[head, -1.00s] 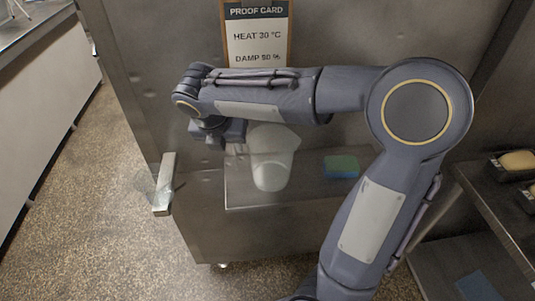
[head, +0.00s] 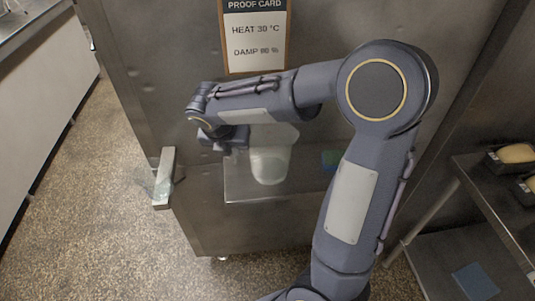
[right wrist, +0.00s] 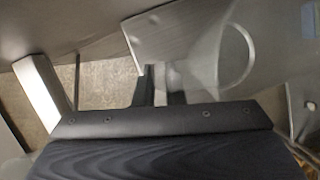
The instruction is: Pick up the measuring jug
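The measuring jug (head: 269,166) is pale and translucent, wider at the top. It stands upright on a steel shelf in the middle of the head view, its upper part hidden behind my right forearm. My right gripper (head: 229,151) is just left of the jug at about its upper part. In the right wrist view, my right gripper's fingers (right wrist: 160,88) are a little apart, and the jug's clear body with a ring-shaped curve (right wrist: 237,56) shows to their right. I cannot tell whether a finger touches it. My left gripper is in neither view.
The steel shelf (head: 235,187) fronts a cabinet with a proof card (head: 254,37). A rack with bread tins (head: 508,156) stands at right.

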